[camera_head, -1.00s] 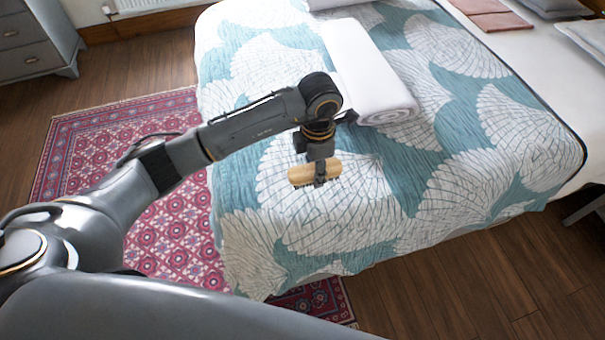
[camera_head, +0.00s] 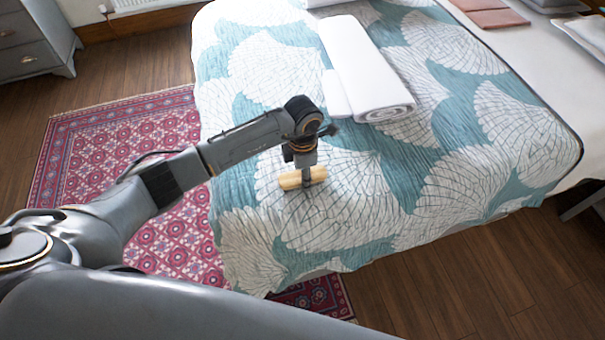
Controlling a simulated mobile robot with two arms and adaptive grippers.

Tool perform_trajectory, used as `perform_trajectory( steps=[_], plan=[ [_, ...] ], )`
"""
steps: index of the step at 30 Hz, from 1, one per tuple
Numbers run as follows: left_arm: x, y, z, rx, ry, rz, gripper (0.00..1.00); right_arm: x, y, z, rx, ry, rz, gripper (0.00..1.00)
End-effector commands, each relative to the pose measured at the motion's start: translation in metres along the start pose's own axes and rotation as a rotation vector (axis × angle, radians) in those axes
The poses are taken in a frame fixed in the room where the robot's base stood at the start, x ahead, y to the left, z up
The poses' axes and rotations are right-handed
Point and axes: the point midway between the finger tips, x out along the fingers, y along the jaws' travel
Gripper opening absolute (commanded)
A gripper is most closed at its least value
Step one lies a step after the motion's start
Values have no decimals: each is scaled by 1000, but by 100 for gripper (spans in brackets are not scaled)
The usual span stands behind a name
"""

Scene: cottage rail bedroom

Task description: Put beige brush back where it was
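The beige brush (camera_head: 291,181) shows in the head view as a short wooden bar above the patterned bed cover. My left gripper (camera_head: 306,182) points down and is closed around the middle of the brush. The brush lies close to the bed cover; I cannot tell if it touches it. The fingers hide the middle of the brush. My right gripper is not in view.
The bed (camera_head: 350,225) has a teal and white cover. A rolled white towel (camera_head: 360,75) lies behind and to the right of the gripper. A red rug (camera_head: 105,150) lies on the floor at left, and a grey dresser (camera_head: 35,40) stands at the far left. The cover is clear to the right.

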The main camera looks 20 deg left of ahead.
Motion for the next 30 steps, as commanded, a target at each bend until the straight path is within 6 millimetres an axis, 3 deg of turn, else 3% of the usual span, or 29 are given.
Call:
perform_trajectory(
  steps=[2, 3, 6, 14, 19, 30],
  plan=[
    [4, 0, 0, 0, 0, 1, 13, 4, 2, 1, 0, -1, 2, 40],
    [2, 0, 0, 0, 0, 0, 50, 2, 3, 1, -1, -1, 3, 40],
    [2, 0, 0, 0, 0, 0, 65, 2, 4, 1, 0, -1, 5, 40],
    [2, 0, 0, 0, 0, 0, 65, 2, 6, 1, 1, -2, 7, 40],
    [-9, 1, 0, 0, -2, 2, 65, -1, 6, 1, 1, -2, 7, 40],
    [-85, 1, 0, 1, -2, 4, 65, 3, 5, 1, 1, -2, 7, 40]
  ],
)
